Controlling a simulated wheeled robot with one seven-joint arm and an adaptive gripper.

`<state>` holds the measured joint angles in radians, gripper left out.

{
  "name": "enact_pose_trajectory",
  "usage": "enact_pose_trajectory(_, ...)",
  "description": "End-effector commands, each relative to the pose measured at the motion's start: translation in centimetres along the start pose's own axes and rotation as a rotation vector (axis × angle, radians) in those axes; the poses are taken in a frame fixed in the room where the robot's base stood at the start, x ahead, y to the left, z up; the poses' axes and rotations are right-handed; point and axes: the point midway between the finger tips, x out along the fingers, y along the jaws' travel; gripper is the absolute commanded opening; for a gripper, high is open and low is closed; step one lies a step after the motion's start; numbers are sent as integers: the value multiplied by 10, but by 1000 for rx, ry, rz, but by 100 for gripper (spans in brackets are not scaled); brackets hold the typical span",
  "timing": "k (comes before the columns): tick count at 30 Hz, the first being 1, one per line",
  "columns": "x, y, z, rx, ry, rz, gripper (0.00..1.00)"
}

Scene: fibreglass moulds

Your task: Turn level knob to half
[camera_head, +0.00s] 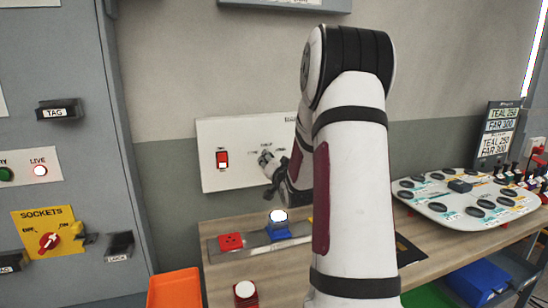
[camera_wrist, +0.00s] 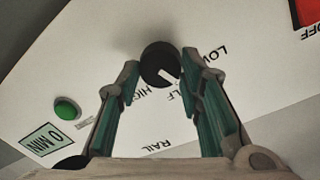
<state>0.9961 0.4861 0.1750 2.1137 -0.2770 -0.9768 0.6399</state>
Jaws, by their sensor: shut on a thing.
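The level knob (camera_wrist: 158,58) is a round black knob with a white pointer mark, on a white wall panel (camera_head: 215,140). In the wrist view its pointer slants toward the lower right, near the partly hidden HALF label and on the side toward LOW. HIGH is at the lower left. My gripper (camera_wrist: 162,72) has a finger on each side of the knob and is shut on it. In the head view my gripper (camera_head: 271,172) is at the panel, partly hidden by my arm, and the knob cannot be made out clearly.
The panel also holds a red switch (camera_head: 222,159) and, in the wrist view, a green button (camera_wrist: 67,107). Below is a wooden bench with a blue block (camera_head: 278,228) and a red socket (camera_head: 231,241). A grey cabinet (camera_head: 70,120) stands left; a white board (camera_head: 440,210) lies right.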

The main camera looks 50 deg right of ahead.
Motion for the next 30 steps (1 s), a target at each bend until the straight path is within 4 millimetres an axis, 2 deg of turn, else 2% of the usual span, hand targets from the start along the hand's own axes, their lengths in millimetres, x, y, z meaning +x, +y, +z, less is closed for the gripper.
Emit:
enact_pose_trajectory(6, -1, 0, -3, 177, -13, -1, 6)
enact_pose_trajectory(15, -1, 0, -3, 340, -24, -2, 6)
enact_pose_trajectory(30, 0, 1, -2, 405, -27, -2, 6)
